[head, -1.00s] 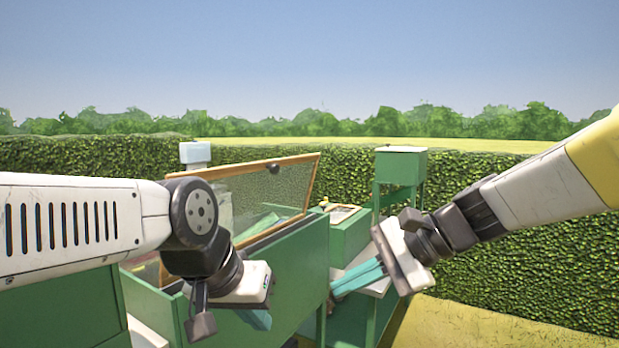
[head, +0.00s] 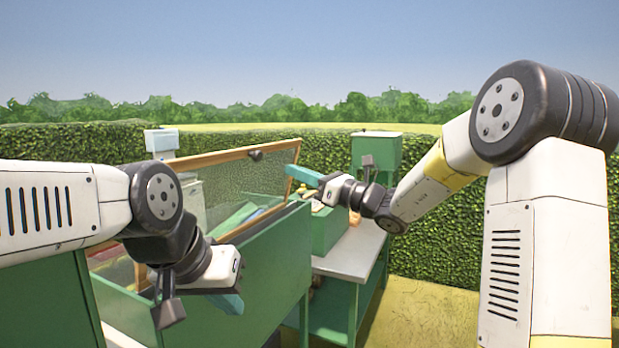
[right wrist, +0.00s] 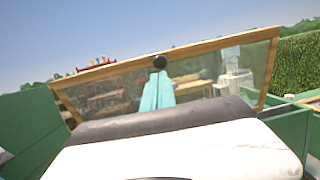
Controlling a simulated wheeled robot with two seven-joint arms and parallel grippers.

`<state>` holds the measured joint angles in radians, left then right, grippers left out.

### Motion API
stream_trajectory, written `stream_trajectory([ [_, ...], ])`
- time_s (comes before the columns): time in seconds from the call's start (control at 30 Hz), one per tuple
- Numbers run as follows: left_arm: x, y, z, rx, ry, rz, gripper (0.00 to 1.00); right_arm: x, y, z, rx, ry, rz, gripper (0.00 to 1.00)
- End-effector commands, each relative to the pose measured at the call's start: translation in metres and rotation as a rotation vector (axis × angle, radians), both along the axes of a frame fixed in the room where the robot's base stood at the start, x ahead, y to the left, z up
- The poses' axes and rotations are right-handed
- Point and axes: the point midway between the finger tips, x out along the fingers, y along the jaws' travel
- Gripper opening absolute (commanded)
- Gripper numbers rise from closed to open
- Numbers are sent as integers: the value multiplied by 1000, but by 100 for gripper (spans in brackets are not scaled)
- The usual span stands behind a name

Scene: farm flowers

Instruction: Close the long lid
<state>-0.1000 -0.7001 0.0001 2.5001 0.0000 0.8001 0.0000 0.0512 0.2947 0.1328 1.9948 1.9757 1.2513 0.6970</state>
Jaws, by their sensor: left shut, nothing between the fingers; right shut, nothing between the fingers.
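The long lid (head: 240,180), a glazed or mesh panel in a wooden frame with a black knob, stands tilted open over the long green box (head: 262,262). It also shows in the right wrist view (right wrist: 195,82), its knob (right wrist: 159,62) on the top rail. My right gripper (head: 303,175) is shut and empty beside the lid's right end, teal fingers pointing left. In the right wrist view its fingertips (right wrist: 157,78) appear just below the knob; contact cannot be told. My left gripper (head: 232,303) is shut and empty, low in front of the box's front wall.
A smaller green box (head: 328,228) with small items stands on a pale-topped green table (head: 352,252) to the right. A green box on a stand (head: 376,149) is behind it. A hedge (head: 440,240) closes the background; grass at right is clear.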

Motion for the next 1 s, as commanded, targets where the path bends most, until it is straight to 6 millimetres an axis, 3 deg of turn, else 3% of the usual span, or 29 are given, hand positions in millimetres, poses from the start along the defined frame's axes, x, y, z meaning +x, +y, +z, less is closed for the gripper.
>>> stream_trajectory([
  [0.2, 0, 0, 0, 0, 0, 0, 0, 18, 42, 12, 0, -2, 4, 0],
  [0.4, 0, 0, 0, 0, 0, 0, 0, 30, 65, 19, -2, -2, 2, 0],
  [1.0, 0, 0, 0, 0, 0, 0, 0, 35, 74, 22, -8, 0, 0, 0],
])
